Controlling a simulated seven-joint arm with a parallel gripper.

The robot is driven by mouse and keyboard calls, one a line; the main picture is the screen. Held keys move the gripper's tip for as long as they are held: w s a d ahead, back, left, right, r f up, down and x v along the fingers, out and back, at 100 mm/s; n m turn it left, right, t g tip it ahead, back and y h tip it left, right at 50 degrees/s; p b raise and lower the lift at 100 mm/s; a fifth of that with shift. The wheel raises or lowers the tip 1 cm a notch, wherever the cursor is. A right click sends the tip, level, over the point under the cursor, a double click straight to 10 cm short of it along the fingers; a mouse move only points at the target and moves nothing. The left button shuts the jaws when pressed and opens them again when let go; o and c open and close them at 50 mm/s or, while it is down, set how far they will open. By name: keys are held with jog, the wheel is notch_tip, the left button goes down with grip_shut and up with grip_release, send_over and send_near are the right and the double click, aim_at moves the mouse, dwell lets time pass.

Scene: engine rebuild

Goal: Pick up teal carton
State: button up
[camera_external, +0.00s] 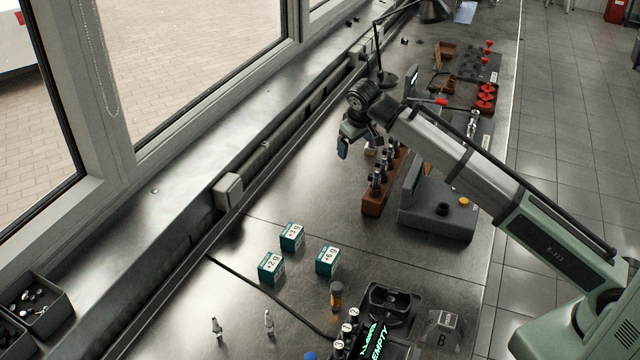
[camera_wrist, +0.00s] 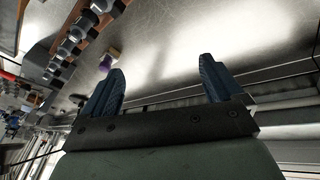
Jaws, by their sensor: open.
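Three teal cartons with white labels stand on the bench in the external view. One marked +3 g (camera_external: 291,237) is at the back, one marked +2 g (camera_external: 271,267) is at the front left, and one marked +6 g (camera_external: 328,260) is at the right. My gripper (camera_external: 343,150) is raised over the bench, well behind the cartons and apart from them. In the wrist view its two blue fingers (camera_wrist: 162,88) are spread with nothing between them. No carton shows in the wrist view.
A brown rack with bottles (camera_external: 376,200) and a grey device (camera_external: 437,215) stand right of my gripper. A black scale (camera_external: 390,302), an amber vial (camera_external: 336,295) and small metal pieces (camera_external: 268,322) are in front of the cartons. A window ledge (camera_external: 150,190) runs along the left.

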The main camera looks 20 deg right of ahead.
jog(key=s+a+n+g+y, duration=0.1)
jog(key=s+a+n+g, duration=0.1)
jog(key=s+a, duration=0.9)
jog(key=n+g, duration=0.2)
jog(key=n, duration=0.1)
send_near(326, 254)
notch_tip(326, 254, down, 11)
jog(key=shift+w+d+r, duration=0.1)
jog(key=shift+w+d, duration=0.05)
jog(key=c, duration=1.1)
